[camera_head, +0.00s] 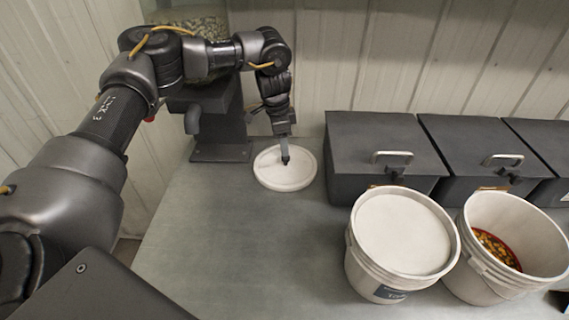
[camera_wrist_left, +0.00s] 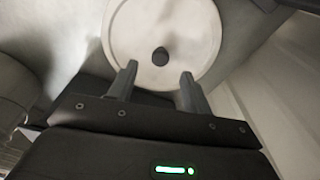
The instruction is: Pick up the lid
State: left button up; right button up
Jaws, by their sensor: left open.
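The lid (camera_head: 283,176) is a round white disc with a raised rim, lying flat on the table at the back, left of the dark boxes. In the left wrist view the lid (camera_wrist_left: 178,22) shows a dark round knob (camera_wrist_left: 160,56) at its middle. My left gripper (camera_head: 285,158) reaches down over the lid from behind. In the left wrist view its two fingers (camera_wrist_left: 157,80) are open and apart, pointing towards the knob, with nothing between them. Whether the fingertips touch the lid cannot be told. My right gripper is not in view.
Dark boxes with metal handles (camera_head: 385,150) stand in a row right of the lid. A white bucket filled with white material (camera_head: 372,268) and a bucket with orange-brown contents (camera_head: 482,282) stand at front right. A dark machine (camera_head: 220,130) is behind left. The table's middle (camera_head: 245,245) is clear.

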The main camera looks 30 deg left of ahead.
aim_at(286, 162)
pick_arm(q)
jog(key=shift+w+d+f+p, duration=0.15)
jog(key=shift+f+p, duration=0.1)
jog(key=shift+f, duration=1.1)
jog(key=shift+w+d+f+p, duration=0.1)
jog(key=shift+f+p, duration=0.15)
jog(key=shift+f, duration=1.1)
jog(key=shift+s, duration=0.1)
jog(key=c, duration=1.1)
jog(key=shift+o, duration=0.2)
